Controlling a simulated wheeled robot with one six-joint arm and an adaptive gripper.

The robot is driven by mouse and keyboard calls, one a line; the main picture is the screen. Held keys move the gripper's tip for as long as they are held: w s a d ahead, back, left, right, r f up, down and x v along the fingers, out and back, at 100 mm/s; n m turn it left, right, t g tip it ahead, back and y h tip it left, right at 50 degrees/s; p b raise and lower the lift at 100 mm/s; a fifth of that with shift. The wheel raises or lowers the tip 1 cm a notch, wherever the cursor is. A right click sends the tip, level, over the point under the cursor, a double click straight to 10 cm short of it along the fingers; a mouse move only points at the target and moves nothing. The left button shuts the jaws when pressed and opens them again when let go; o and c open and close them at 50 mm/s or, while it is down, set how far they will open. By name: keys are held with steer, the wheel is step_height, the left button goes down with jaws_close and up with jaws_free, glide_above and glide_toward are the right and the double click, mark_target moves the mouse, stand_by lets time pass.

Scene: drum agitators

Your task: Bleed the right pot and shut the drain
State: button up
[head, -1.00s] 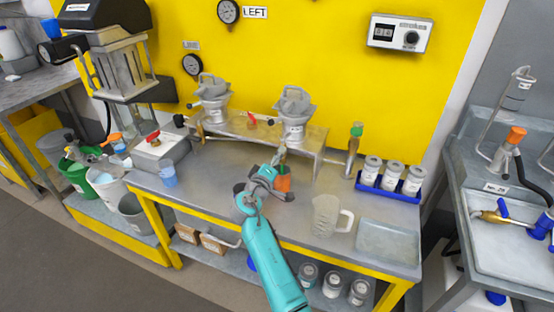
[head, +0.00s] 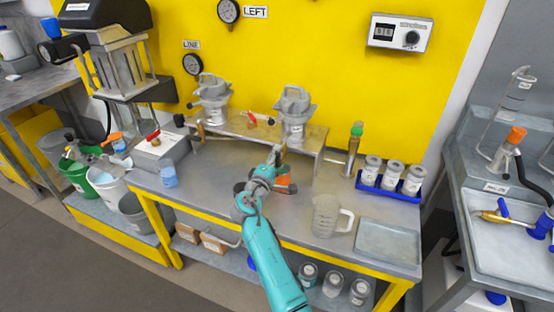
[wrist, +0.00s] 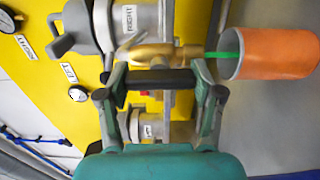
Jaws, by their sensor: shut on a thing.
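The right pot (head: 293,118) is a grey lidded pot on the metal stand; its RIGHT label shows in the wrist view (wrist: 130,20). Below it is a brass drain cock (wrist: 155,54) with a dark lever handle (wrist: 160,80). My gripper (wrist: 162,85) is shut on that handle, which spans between its fingers. A thin green stream (wrist: 225,55) runs from the cock's spout into an orange cup (wrist: 275,54). In the head view my gripper (head: 277,158) partly hides the orange cup (head: 285,182) and most of the cock.
The left pot (head: 212,100) stands on the same stand (head: 315,133), with a red lever (head: 251,117) between the pots. A clear jug (head: 324,215), a shallow tray (head: 388,240) and a blue rack (head: 388,188) of jars are to the right.

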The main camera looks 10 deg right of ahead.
steer(key=o, duration=1.2)
steer(key=shift+c, duration=0.2)
steer(key=v, duration=1.2)
